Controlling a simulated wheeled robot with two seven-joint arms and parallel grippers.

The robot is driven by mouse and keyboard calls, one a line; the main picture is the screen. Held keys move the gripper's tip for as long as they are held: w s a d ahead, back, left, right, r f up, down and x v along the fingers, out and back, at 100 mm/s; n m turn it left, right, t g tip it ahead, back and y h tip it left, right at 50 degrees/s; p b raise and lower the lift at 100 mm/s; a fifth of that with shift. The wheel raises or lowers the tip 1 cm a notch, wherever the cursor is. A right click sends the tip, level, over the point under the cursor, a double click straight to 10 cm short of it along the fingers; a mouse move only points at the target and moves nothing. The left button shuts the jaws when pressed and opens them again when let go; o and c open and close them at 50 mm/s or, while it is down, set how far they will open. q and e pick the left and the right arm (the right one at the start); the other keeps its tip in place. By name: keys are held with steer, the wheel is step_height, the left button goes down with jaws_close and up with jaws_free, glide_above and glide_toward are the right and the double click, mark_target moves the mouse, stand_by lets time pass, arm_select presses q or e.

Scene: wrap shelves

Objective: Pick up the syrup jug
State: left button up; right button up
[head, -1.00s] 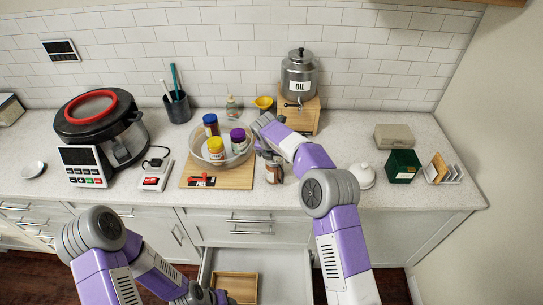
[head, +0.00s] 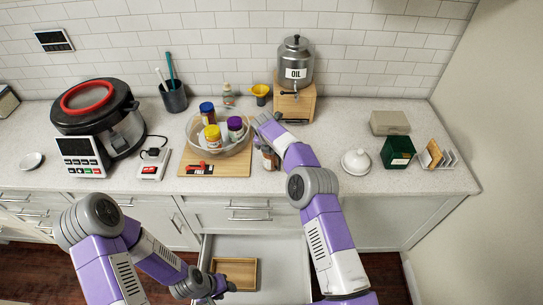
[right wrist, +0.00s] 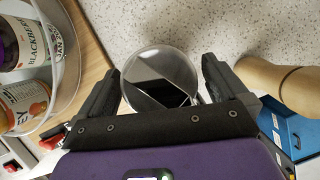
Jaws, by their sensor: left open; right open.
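The syrup jug (head: 270,160), a small jar-like vessel with a brownish body, stands on the counter just right of the cutting board, partly hidden by my right gripper (head: 265,142). In the right wrist view a round, clear and grey top (right wrist: 160,72), apparently the jug's, lies between the spread fingers of my right gripper (right wrist: 165,88). The fingers are open on either side; I cannot tell if they touch it. My left gripper (head: 222,288) is low, over the open drawer; it is open, but its fingers are small in the picture.
A clear bowl (head: 195,140) of jars stands on the cutting board (head: 187,166), close left of the jug. The oil dispenser (head: 296,60) on its wooden stand (head: 294,104) is behind. The open drawer (head: 270,250) holds a wooden tray (head: 247,264).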

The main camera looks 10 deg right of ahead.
steer(key=c, duration=1.6)
steer(key=shift+o, duration=0.2)
steer(key=shift+w+r, duration=0.1)
